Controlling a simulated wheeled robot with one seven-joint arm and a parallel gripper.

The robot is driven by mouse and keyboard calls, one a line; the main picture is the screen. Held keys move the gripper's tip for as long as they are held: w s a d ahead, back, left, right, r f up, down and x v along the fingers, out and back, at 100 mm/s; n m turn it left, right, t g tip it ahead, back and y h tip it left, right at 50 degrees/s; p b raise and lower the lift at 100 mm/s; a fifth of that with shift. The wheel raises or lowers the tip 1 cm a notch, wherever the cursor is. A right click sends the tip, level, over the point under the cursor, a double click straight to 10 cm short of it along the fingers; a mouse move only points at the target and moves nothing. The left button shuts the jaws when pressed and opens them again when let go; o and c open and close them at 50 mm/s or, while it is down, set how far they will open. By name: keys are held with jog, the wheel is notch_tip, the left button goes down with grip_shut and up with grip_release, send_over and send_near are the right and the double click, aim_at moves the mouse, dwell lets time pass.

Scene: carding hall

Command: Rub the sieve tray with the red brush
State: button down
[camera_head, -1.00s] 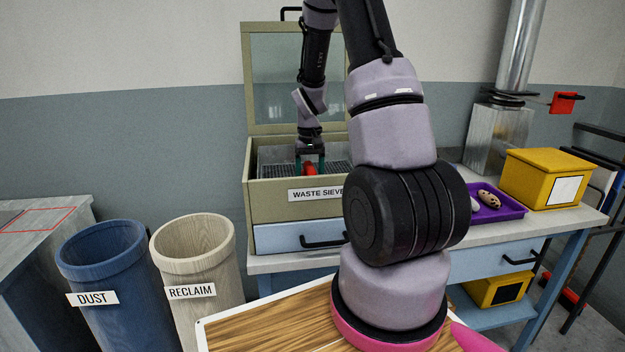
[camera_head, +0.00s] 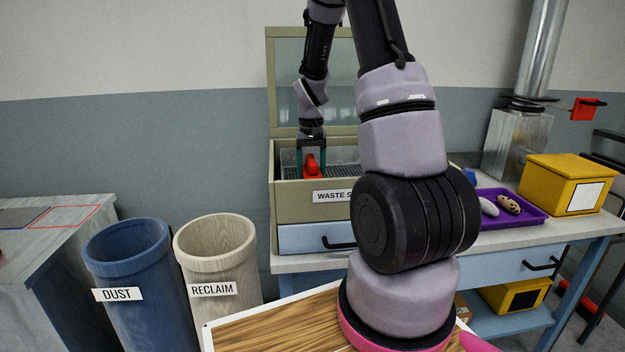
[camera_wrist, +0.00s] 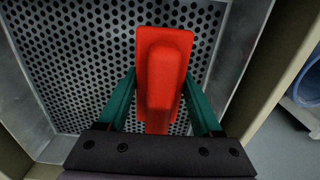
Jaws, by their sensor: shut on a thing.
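The red brush (camera_head: 312,167) is held in my gripper (camera_head: 311,160), which is shut on it inside the open waste sieve box. In the wrist view the red brush (camera_wrist: 162,75) sits between the two green fingers of my gripper (camera_wrist: 160,92). The sieve tray (camera_wrist: 80,50), a grey metal sheet with rows of round holes, lies beneath the brush. In the head view only part of the sieve tray (camera_head: 346,170) shows behind the box's front wall. The brush's underside is hidden, so I cannot tell whether it touches the tray.
The waste sieve box (camera_head: 296,195) has its glazed lid (camera_head: 285,70) raised. My arm hides its right side. A purple tray (camera_head: 530,215) with two oblong items and a yellow box (camera_head: 566,182) stand to the right. The dust bin (camera_head: 127,275) and reclaim bin (camera_head: 216,255) stand at left.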

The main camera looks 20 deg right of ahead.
aim_at(312, 158)
jog(key=shift+d+r, duration=0.1)
jog(key=shift+r, duration=2.25)
jog(key=shift+r, duration=0.15)
